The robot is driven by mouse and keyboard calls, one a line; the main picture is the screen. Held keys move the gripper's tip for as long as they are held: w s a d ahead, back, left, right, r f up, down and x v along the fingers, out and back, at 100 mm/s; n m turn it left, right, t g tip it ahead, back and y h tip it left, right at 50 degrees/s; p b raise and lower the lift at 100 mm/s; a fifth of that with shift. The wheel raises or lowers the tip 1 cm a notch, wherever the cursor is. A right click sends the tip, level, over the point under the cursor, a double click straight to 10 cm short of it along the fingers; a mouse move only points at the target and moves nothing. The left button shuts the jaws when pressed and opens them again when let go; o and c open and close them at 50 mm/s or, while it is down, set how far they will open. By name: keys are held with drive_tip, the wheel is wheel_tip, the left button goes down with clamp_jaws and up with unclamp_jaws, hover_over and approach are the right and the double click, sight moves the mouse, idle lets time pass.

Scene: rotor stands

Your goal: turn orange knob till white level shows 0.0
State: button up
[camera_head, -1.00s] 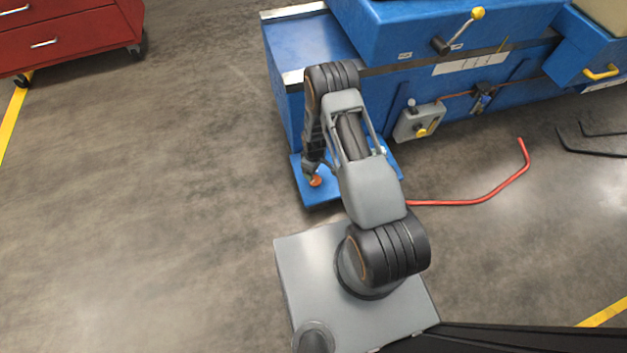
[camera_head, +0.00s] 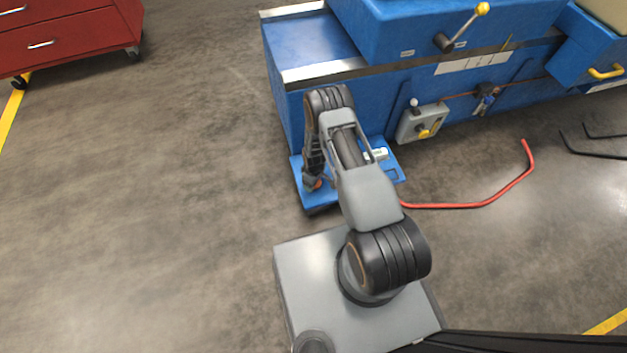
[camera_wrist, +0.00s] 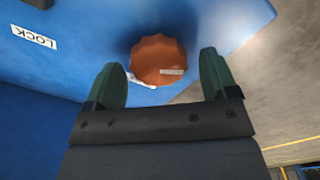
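The orange knob (camera_wrist: 158,58) has a scalloped rim and a pale bar mark. It sits on the blue plate in the wrist view. My gripper (camera_wrist: 162,72) is open, with one green finger on each side of the knob and gaps between. The knob lies around the fingertips; I cannot tell whether they reach past its rim. In the head view my gripper (camera_head: 313,180) covers much of the knob (camera_head: 318,184). A small white piece (camera_head: 377,154), perhaps the level, sits on the blue plate right of my arm; no reading is legible.
A white LOCK label (camera_wrist: 35,38) is on the blue surface. A large blue machine (camera_head: 385,95) stands behind the plate (camera_head: 320,201). The left floor is clear.

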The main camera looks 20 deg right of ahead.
drive_tip(key=c, duration=0.9)
drive_tip(key=shift+m, duration=0.4)
drive_tip(key=m+b, duration=0.1)
drive_tip(key=m, duration=0.2)
drive_tip(key=shift+w+d+m, duration=0.1)
drive_tip(key=shift+m, duration=0.3)
drive_tip(key=m+b, duration=0.1)
drive_tip(key=m, duration=0.3)
drive_tip(key=shift+d+m, duration=0.1)
drive_tip(key=shift+m, duration=0.2)
drive_tip(key=m+b, duration=0.1)
drive_tip(key=m, duration=0.3)
drive_tip(key=shift+d, duration=0.1)
drive_tip(key=shift+d+m, duration=0.1)
drive_tip(key=shift+m, duration=2.1)
